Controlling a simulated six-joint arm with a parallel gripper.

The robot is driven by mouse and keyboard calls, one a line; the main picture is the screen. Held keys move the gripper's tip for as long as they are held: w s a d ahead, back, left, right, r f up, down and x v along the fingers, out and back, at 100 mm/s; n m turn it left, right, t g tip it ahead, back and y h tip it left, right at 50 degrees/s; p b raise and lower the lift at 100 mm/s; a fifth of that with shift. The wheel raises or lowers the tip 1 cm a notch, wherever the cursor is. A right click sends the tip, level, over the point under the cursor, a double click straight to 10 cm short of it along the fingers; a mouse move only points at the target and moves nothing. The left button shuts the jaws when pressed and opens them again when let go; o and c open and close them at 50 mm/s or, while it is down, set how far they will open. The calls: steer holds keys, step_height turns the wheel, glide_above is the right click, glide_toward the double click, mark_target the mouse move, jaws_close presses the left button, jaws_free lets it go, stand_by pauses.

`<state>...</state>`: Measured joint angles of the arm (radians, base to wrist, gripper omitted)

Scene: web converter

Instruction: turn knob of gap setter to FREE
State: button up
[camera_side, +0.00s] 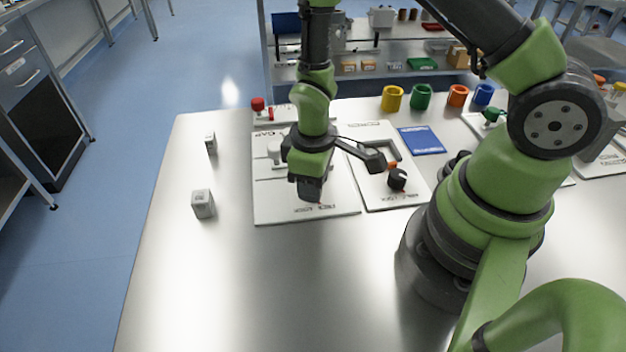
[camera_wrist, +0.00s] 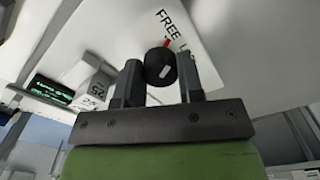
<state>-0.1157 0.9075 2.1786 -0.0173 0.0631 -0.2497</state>
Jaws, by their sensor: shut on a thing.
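The gap setter's white panel (camera_side: 275,207) lies on the table under my gripper (camera_side: 308,192). In the wrist view, my gripper (camera_wrist: 158,78) has its two dark fingers on either side of a round black knob (camera_wrist: 160,64) and is shut on it. The knob has a short white mark on its face. A red mark (camera_wrist: 166,43) shows at the knob's edge, close to the printed word FREE (camera_wrist: 172,22). Part of another label is cut off beside it. In the side view, my gripper hides the knob.
A second white panel with another black knob (camera_side: 397,179) and a dark handle (camera_side: 374,158) stands close on the right. A blue plate (camera_side: 421,140) and coloured cups (camera_side: 420,97) are behind. The front table is clear.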

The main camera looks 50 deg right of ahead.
steer(key=shift+n, duration=0.9)
steer(key=o, duration=0.9)
step_height(320, 180, up, 10)
steer(key=shift+f, duration=0.1)
